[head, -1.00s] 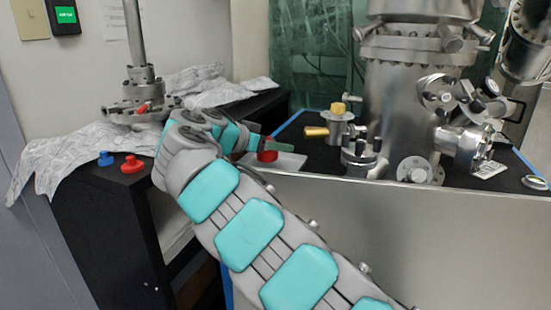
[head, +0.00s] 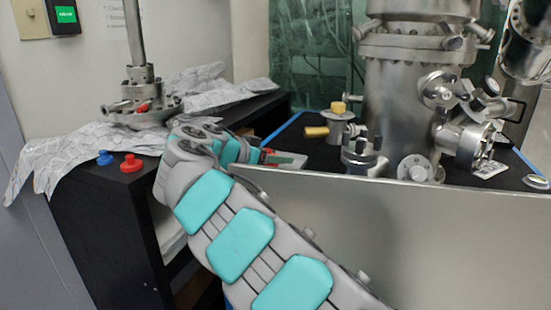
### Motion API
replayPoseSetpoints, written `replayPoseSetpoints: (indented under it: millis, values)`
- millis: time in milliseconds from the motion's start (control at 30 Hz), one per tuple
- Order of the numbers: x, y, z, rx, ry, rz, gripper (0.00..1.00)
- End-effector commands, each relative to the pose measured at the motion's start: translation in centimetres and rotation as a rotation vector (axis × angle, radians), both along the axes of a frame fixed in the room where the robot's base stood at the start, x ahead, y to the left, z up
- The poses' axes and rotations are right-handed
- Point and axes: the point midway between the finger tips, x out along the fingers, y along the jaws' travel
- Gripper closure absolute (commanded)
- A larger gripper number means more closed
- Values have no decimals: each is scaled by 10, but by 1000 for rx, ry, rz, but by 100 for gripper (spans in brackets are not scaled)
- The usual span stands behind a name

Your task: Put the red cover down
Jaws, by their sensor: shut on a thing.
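My gripper (head: 261,157) is past my arm's wrist, over the near left edge of the dark work surface. It is shut on the red cover (head: 266,152), of which only a small red part shows. The fingers and the top edge of the metal panel hide most of it. A pale, flat tray-like piece (head: 290,159) lies just right of the gripper. I cannot tell whether the cover touches it.
Another red cap (head: 131,163) and a blue cap (head: 105,158) stand on the black cabinet (head: 105,215). A steel chamber (head: 400,115) with flanges stands to the right. A yellow-topped fitting (head: 338,108) is nearby. The metal panel (head: 400,240) fills the front right.

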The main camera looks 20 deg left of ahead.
Motion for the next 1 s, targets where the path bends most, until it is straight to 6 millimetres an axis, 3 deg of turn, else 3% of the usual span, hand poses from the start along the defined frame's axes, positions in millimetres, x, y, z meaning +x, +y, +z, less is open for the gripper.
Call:
replayPoseSetpoints:
  millis: [33, 300, 333, 600, 1000]
  values:
    - [0, 0, -10, -7, 13, -3, 86]
    - [0, -1, -19, -13, 23, -4, 86]
    - [-1, -1, -20, -14, 24, -4, 32]
    - [0, -2, -25, -21, 31, -7, 3]
    - [-1, -3, -22, -28, 37, -10, 3]
